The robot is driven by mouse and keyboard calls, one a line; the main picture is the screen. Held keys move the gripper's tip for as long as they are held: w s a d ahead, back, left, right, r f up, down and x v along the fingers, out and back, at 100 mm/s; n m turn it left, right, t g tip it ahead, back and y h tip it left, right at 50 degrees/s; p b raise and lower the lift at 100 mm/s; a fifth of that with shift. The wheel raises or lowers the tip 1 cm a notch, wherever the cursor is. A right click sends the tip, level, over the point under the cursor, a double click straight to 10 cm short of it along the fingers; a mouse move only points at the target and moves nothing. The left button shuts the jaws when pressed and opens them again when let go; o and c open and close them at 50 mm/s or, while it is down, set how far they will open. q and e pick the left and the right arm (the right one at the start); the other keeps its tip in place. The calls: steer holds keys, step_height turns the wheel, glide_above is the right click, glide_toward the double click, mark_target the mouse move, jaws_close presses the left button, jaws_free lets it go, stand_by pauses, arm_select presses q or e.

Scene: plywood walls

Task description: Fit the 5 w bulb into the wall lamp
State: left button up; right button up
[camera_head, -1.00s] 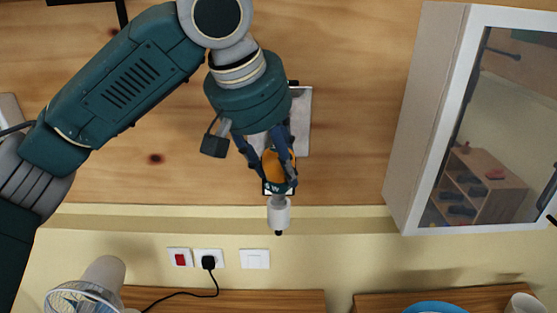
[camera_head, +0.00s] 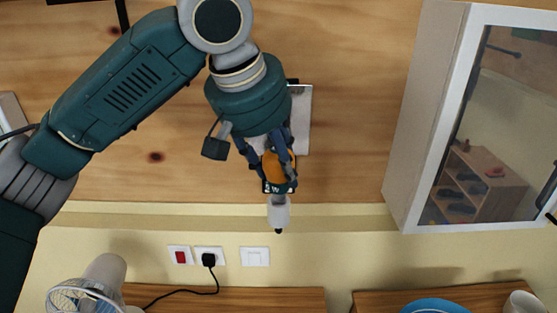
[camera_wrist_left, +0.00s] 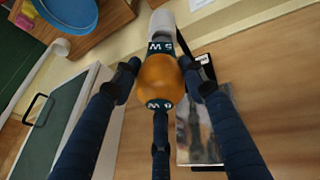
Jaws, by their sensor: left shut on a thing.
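The 5 W bulb (camera_head: 279,166) has an orange globe and a dark collar with white lettering. It also shows in the left wrist view (camera_wrist_left: 160,82). My left gripper (camera_head: 278,182) is shut around its globe, with the fingers on its sides. The white socket of the wall lamp (camera_head: 278,213), with a dark tip, is directly below the collar, in line with the bulb. In the left wrist view the white socket (camera_wrist_left: 176,22) is beyond the collar and close against it. How deep the bulb's base sits is hidden. My right gripper is not in view.
A pale, shiny plate (camera_head: 303,120) is on the plywood wall behind the gripper. A glass-door cabinet (camera_head: 403,120) hangs at right. Switches and sockets (camera_head: 254,257), a fan (camera_head: 82,298) and a blue dish (camera_head: 434,307) are below.

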arm_select(q)
steer(key=shift+f+b, duration=0.55)
steer(key=shift+f, duration=0.9)
steer(key=o, duration=1.3)
steer(key=shift+c, duration=0.2)
steer(key=shift+r, duration=0.2)
steer(key=v, duration=1.1)
steer(key=shift+s+r, duration=0.25)
steer(key=shift+r, duration=0.05)
steer(key=shift+a, duration=0.1)
